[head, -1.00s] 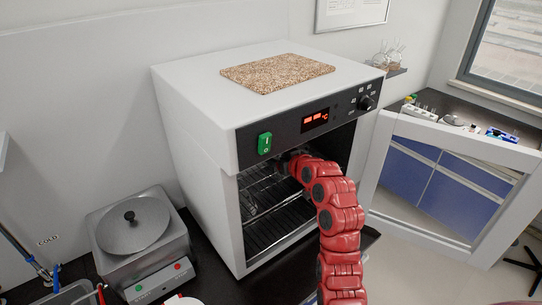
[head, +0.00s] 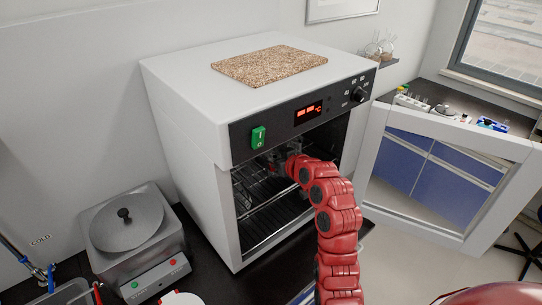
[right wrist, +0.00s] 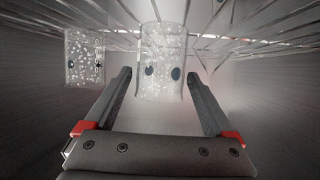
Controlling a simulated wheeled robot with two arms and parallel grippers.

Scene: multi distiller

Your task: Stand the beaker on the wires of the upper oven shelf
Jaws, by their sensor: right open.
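A clear glass beaker (right wrist: 163,62) is in the middle of the right wrist view, between and just beyond the fingertips of my right gripper (right wrist: 163,76). The jaws are open, with a gap visible on each side of the beaker. The beaker's far end, at the top of that view, meets the shelf wires (right wrist: 215,42). In the head view my right arm reaches into the open oven (head: 190,110), with the gripper (head: 276,166) at the upper shelf (head: 250,181). The fingers and beaker are hard to make out there. My left gripper is out of view.
A second glass vessel (right wrist: 85,58) stands left of the beaker in the right wrist view. The oven door (head: 455,190) is swung open to the right. A lower wire shelf (head: 265,225) looks empty. A hotplate-like device (head: 125,225) stands left of the oven.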

